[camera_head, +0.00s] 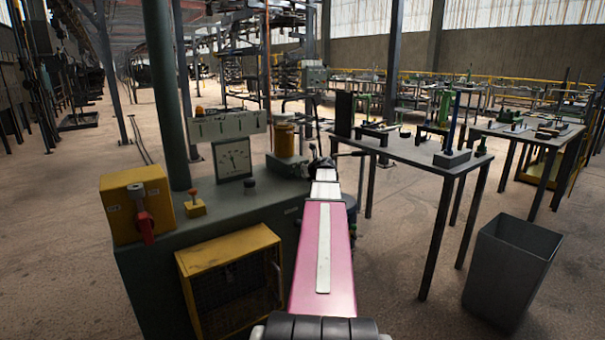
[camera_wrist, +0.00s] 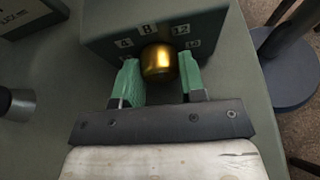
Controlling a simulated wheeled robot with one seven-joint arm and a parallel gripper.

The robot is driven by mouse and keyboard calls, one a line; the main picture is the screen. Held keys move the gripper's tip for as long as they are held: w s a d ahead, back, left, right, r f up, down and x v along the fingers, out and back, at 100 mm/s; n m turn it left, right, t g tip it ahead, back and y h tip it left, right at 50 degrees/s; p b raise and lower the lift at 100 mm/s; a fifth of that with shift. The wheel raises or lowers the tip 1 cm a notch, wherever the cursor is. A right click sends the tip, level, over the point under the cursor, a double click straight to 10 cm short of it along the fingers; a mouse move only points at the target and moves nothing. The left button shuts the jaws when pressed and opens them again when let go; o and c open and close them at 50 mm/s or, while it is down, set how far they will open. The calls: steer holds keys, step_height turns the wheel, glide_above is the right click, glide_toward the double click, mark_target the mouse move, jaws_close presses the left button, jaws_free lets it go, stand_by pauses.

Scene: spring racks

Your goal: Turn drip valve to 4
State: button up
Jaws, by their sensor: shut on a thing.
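The drip valve's gold knob (camera_wrist: 159,60) stands out from a dark green box (camera_wrist: 105,40) in the wrist view. Small number plates sit around it: 8 and 12 above, what looks like 4 (camera_wrist: 125,43) at the left, and one at the right that is hard to read. My gripper (camera_wrist: 159,72) has its green fingers on either side of the knob and is shut on it. No pointer mark shows on the knob, so its setting cannot be read. In the head view my arm hides the knob, and the gripper (camera_head: 322,165) shows only partly at the bench's right end.
The green bench (camera_head: 180,260) carries a yellow box with a red switch (camera_head: 145,225), an orange button (camera_head: 195,205), a dial gauge (camera_head: 234,160), a brass cylinder (camera_head: 284,139) and a black knob (camera_head: 249,187). A work table (camera_head: 415,150) and a grey bin (camera_head: 510,265) stand to the right.

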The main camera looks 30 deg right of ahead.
steer(key=m+y, duration=0.1)
steer(key=m, duration=0.1)
steer(key=m+y, duration=0.1)
steer(key=m, duration=0.1)
steer(key=shift+d+y, duration=0.2)
steer(key=shift+y, duration=0.2)
steer(key=shift+m, duration=0.3)
steer(key=o, duration=0.9)
steer(key=shift+f, duration=0.1)
